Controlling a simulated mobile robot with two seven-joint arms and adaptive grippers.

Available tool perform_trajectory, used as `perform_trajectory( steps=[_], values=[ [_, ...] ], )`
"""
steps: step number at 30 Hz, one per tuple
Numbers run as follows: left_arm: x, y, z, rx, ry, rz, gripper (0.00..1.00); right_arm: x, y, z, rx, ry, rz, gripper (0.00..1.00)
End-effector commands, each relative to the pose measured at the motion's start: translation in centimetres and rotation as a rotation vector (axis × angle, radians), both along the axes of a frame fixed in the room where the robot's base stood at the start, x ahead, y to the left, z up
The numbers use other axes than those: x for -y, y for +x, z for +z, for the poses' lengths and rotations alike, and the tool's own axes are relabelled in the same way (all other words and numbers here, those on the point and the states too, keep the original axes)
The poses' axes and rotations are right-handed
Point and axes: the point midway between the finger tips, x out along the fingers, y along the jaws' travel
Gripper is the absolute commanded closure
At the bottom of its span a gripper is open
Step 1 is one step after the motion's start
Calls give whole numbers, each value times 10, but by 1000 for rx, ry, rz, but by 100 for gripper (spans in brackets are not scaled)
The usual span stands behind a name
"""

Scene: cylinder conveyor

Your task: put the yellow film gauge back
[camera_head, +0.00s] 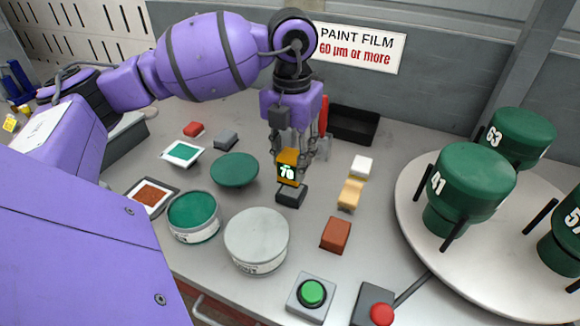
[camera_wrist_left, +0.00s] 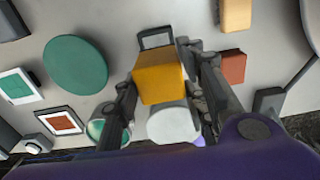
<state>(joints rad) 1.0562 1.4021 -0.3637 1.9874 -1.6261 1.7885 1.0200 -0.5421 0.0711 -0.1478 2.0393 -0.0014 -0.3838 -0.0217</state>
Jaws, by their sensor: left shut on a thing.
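The yellow film gauge (camera_head: 288,166) is upright between the fingers of my left gripper (camera_head: 297,155), with its lit number display facing the head camera. In the left wrist view the gauge (camera_wrist_left: 159,78) shows as a yellow-orange block, with a finger on either side. My left gripper is shut on it. A small dark holder (camera_head: 291,196) is directly below the gauge in the head view, and it also shows just beyond it in the wrist view (camera_wrist_left: 155,40). I cannot tell whether gauge and holder touch. My right gripper is not in view.
A green disc (camera_head: 234,170), an open green paint can (camera_head: 192,214) and a grey-lidded can (camera_head: 256,238) stand left and front. A turntable (camera_head: 408,212) bears numbered green cylinders. A black tray (camera_head: 352,124) is behind.

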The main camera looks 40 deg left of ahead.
Motion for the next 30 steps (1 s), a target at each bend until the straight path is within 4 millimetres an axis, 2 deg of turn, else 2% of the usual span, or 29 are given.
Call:
perform_trajectory(
  steps=[4, 10, 22, 23, 24, 27, 30],
  values=[
    [-7, 4, -11, -3, 0, 1, 82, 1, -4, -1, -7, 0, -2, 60],
    [-7, 4, -39, 0, 1, 0, 82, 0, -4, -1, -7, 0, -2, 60],
    [-7, 4, -44, 0, 1, -1, 82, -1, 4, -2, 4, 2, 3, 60],
    [-6, 4, -44, 0, 1, -1, 57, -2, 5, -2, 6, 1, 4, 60],
    [-6, 4, -43, 0, 1, -1, 52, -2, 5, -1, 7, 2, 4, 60],
    [-6, 4, -43, 0, 1, -1, 43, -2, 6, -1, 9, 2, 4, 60],
    [-6, 4, -43, 0, 1, -1, 43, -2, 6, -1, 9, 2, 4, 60]
  ],
)
